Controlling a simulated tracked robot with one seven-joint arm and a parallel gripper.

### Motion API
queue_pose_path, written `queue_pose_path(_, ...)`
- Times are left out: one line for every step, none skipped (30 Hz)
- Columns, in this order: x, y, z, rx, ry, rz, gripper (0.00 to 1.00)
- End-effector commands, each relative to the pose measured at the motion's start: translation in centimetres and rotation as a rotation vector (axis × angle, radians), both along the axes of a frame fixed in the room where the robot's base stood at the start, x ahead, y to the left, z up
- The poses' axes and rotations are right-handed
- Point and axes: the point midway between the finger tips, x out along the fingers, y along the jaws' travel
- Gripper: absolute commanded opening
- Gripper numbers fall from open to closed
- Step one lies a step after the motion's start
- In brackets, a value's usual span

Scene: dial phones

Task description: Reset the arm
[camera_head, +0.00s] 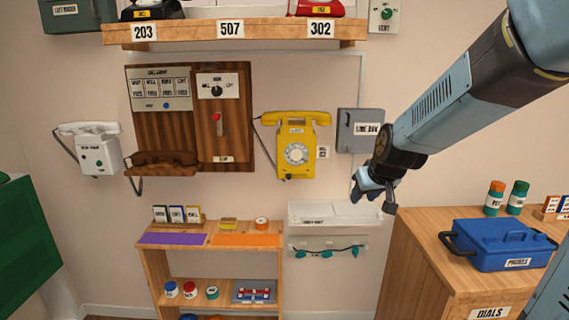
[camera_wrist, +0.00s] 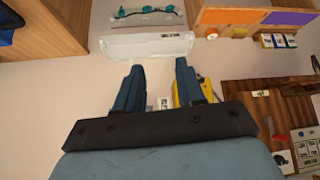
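My arm reaches in from the upper right in the head view. My gripper (camera_head: 377,193) hangs in the air in front of the wall, left of the wooden cabinet and right of the yellow phone. In the wrist view my gripper (camera_wrist: 160,84) has its two blue fingers apart with nothing between them. The wrist view is upside down compared with the head view. The white wall box (camera_wrist: 148,46) lies beyond the fingertips there, and the yellow phone (camera_wrist: 207,88) is partly hidden behind one finger.
A yellow dial phone (camera_head: 295,146), a white phone (camera_head: 92,148) and a wooden panel (camera_head: 140,120) hang on the wall. A cabinet (camera_head: 400,275) with a blue toolbox (camera_head: 498,243) stands right. A low shelf (camera_head: 153,263) stands centre-left. A grey box (camera_head: 350,132) hangs near my gripper.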

Motion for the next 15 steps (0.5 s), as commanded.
queue_pose_path(-1.4, -0.2, 1.0, 0.009, 0.003, -0.007, 0.38)
queue_pose_path(-2.1, -0.3, 1.5, 0.012, 0.007, -0.010, 0.38)
queue_pose_path(-3.2, -0.4, 2.1, 0.018, 0.015, -0.015, 0.38)
queue_pose_path(-4.0, -0.5, 2.5, 0.022, 0.022, -0.019, 0.38)
queue_pose_path(-4.9, -0.6, 3.0, 0.025, 0.028, -0.024, 0.38)
queue_pose_path(-6.0, -0.8, 3.5, 0.029, 0.035, -0.031, 0.38)
queue_pose_path(-6.8, -0.9, 3.8, 0.031, 0.041, -0.036, 0.38)
queue_pose_path(-7.7, -1.0, 4.2, 0.033, 0.047, -0.042, 0.38)
queue_pose_path(-8.8, -1.2, 4.6, 0.035, 0.054, -0.049, 0.38)
queue_pose_path(-9.7, -1.3, 4.9, 0.036, 0.060, -0.055, 0.38)
queue_pose_path(-10.5, -1.4, 5.2, 0.036, 0.064, -0.061, 0.38)
queue_pose_path(-11.7, -1.6, 5.6, 0.038, 0.073, -0.070, 0.38)
queue_pose_path(-12.6, -1.7, 5.8, 0.038, 0.080, -0.078, 0.38)
queue_pose_path(-13.5, -1.8, 6.0, 0.037, 0.084, -0.084, 0.38)
queue_pose_path(-14.6, -2.0, 6.3, 0.035, 0.091, -0.096, 0.38)
